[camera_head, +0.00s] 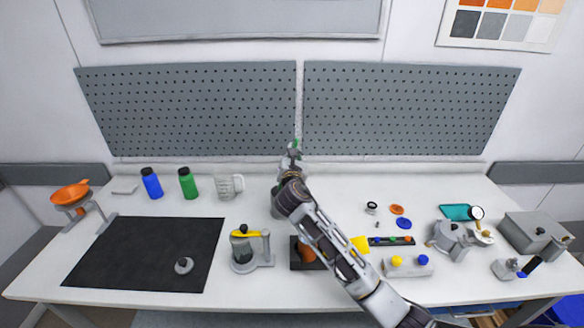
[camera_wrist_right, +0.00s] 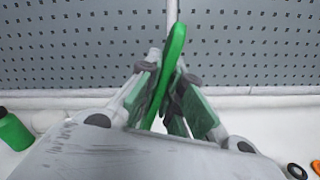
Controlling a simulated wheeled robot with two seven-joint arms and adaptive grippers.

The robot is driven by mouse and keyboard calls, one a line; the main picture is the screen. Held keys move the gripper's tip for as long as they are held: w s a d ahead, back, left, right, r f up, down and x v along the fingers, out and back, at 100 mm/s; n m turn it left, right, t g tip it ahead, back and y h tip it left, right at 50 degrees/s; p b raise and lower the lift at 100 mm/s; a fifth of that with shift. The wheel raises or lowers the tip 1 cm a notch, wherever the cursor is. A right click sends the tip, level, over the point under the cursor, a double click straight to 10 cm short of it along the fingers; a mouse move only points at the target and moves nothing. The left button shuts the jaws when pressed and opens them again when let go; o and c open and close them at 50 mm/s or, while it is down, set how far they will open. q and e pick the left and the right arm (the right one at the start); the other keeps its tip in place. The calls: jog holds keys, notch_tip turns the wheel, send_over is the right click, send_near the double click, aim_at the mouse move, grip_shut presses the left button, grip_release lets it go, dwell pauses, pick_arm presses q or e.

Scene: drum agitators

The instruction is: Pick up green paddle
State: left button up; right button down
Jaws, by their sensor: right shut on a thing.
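The green paddle (camera_wrist_right: 172,70) stands upright between the fingers of my right gripper (camera_wrist_right: 170,92) in the right wrist view. The gripper is shut on it. In the head view only a small green bit of the paddle (camera_head: 294,144) shows at the tip of my right gripper (camera_head: 290,154). The gripper is raised, in front of the gap between the two pegboards in the picture. The paddle's lower part is hidden by the fingers and the gripper body. My left gripper is not in view.
A device with a yellow top (camera_head: 246,252) stands to the left, beside a black mat (camera_head: 150,255). A green bottle (camera_head: 188,184) and a clear jug (camera_head: 229,186) stand at the back. Several small parts lie right of my arm.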

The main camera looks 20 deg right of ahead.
jog(key=shift+r, duration=3.2)
jog(key=shift+f, duration=0.25)
